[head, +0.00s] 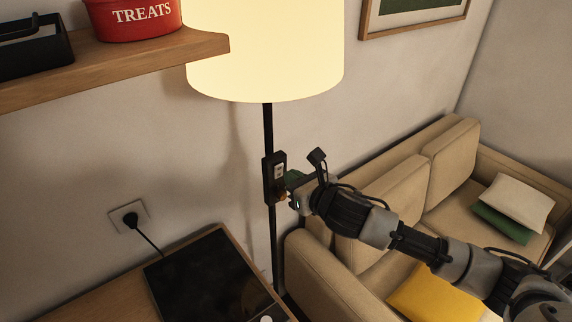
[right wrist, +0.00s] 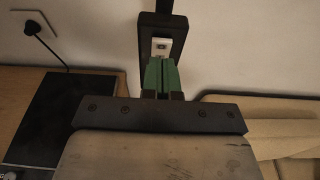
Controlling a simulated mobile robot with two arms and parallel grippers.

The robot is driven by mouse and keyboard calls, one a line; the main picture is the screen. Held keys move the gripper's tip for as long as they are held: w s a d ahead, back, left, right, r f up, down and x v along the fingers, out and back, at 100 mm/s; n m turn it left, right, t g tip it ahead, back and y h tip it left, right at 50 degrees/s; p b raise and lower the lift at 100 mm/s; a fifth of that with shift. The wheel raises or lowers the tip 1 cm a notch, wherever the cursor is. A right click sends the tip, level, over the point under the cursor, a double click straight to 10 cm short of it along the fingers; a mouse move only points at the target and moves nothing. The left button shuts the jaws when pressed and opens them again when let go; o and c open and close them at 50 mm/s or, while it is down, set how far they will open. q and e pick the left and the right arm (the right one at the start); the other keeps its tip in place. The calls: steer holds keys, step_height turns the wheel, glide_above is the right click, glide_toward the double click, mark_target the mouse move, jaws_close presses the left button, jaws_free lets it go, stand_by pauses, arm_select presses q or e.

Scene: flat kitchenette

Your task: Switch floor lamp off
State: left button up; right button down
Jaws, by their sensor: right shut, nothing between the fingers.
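The floor lamp's glowing cream shade (head: 265,50) is at the top centre of the head view, and it is lit. Its black pole (head: 267,130) carries a black switch box with a pale rocker switch (head: 279,172), which also shows in the right wrist view (right wrist: 161,46). My right gripper (head: 291,180) has green fingers, seen shut and empty in the right wrist view (right wrist: 162,75). The fingertips are right at the lower edge of the switch; I cannot tell whether they touch it. My left gripper is not in view.
A wooden shelf (head: 130,62) with a red treats bowl (head: 135,20) juts in at upper left. A wooden surface with a black panel (head: 215,280) is below, beside a wall socket (head: 129,217). A beige sofa (head: 400,190) stands to the right.

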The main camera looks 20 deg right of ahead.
mark_target(280, 166)
steer(key=shift+w+a+r+p, duration=0.15)
steer(key=shift+w+a+p, duration=0.1)
steer(key=shift+w, duration=0.4)
steer(key=shift+w+a+r+p, duration=0.1)
steer(key=shift+w+a, duration=0.15)
steer(key=shift+w, duration=0.4)
steer(key=shift+w+r+p, duration=0.35)
steer(key=shift+r+p, duration=0.05)
steer(key=shift+p, duration=0.3)
steer(key=shift+a+f+b, duration=0.1)
steer(key=shift+f+b, duration=0.2)
steer(key=shift+s, duration=0.1)
